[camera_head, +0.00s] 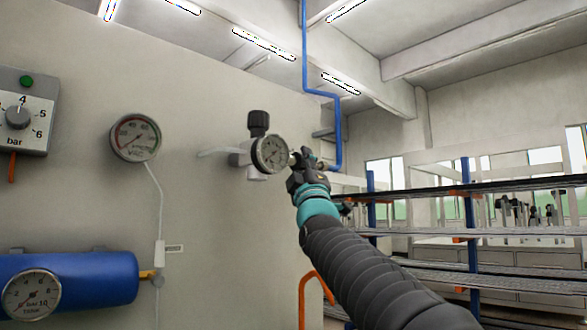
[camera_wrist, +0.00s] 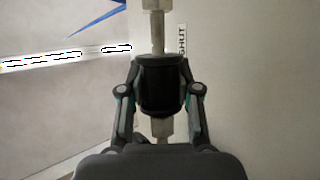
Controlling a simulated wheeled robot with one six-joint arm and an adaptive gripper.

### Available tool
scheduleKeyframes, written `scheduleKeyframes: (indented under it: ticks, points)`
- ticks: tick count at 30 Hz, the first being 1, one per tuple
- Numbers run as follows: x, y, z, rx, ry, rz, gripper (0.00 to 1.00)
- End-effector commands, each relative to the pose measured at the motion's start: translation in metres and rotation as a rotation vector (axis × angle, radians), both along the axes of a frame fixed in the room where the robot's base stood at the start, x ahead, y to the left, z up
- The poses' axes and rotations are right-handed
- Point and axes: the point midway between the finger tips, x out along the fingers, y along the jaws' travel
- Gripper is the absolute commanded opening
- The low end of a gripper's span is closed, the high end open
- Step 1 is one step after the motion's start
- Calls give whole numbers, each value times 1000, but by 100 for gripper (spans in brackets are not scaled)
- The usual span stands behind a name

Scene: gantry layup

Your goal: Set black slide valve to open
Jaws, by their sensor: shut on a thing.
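The black slide valve (camera_wrist: 160,85) is a dark sleeve on a pale metal pipe, in the middle of the wrist view. My gripper (camera_wrist: 160,74) has one finger on each side of the sleeve and is shut on it. A label reading SHUT (camera_wrist: 183,40) is on the wall beside the pipe, just beyond the sleeve. In the head view my gripper (camera_head: 303,160) is at the pipe right of a round gauge (camera_head: 270,154). There the sleeve is mostly hidden by the gripper and cannot be told apart from it.
A black-knobbed regulator (camera_head: 258,123) stands above the round gauge. A vacuum gauge (camera_head: 135,137), a blue tank (camera_head: 80,280) and a bar dial box (camera_head: 22,112) are at left. A blue pipe (camera_head: 337,130) runs down behind my gripper. Shelving (camera_head: 470,230) stands at right.

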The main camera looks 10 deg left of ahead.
Motion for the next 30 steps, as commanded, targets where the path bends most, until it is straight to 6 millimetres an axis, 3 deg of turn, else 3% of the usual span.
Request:
scheduleKeyframes:
  ticks: [10,11,14,30]
  points:
    - [-1,-6,0,-2,0,-14,0]
    - [-1,-6,0,-2,0,-14,35]
    - [-1,-6,0,-2,-1,-13,59]
    - [-6,-11,-6,-1,0,-18,59]
